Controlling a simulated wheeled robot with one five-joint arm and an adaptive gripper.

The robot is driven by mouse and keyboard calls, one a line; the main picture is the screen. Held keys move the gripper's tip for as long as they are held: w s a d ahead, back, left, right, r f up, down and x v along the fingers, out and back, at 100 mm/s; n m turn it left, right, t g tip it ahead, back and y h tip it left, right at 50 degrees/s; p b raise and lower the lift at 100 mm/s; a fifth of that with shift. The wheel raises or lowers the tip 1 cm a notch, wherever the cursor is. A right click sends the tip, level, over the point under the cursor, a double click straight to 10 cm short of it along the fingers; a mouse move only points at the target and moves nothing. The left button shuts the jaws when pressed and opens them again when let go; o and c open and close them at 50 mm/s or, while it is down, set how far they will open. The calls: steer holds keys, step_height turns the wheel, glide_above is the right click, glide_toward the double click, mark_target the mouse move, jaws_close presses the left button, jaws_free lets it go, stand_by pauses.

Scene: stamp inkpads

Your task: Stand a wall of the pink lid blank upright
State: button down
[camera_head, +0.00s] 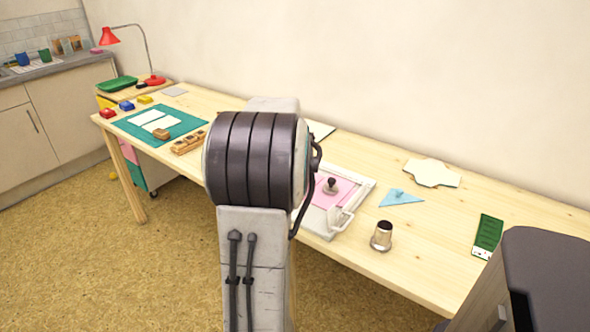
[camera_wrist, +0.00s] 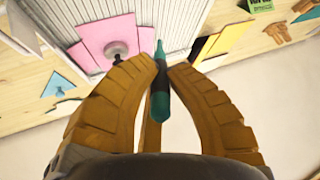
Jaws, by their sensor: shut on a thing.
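The pink lid blank (camera_head: 331,193) lies on a pale ridged board (camera_head: 352,202) right of my arm in the head view. A round weight with a dark knob (camera_head: 331,187) sits on the blank. In the wrist view, the pink blank (camera_wrist: 104,30) is at upper left on the grooved board (camera_wrist: 180,14), with the weight (camera_wrist: 116,48) near its edge. I cannot tell whether any wall is raised. My gripper (camera_wrist: 160,66) is shut on a slim green tool (camera_wrist: 160,95), its tip pointing towards the board beside the blank. My arm hides the gripper in the head view.
A green mat (camera_head: 175,132) with white pieces and a wooden block (camera_head: 188,143) are left. Bare table lies between the triangle and green item (camera_head: 488,232).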

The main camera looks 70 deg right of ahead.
steer(key=shift+f, duration=0.3)
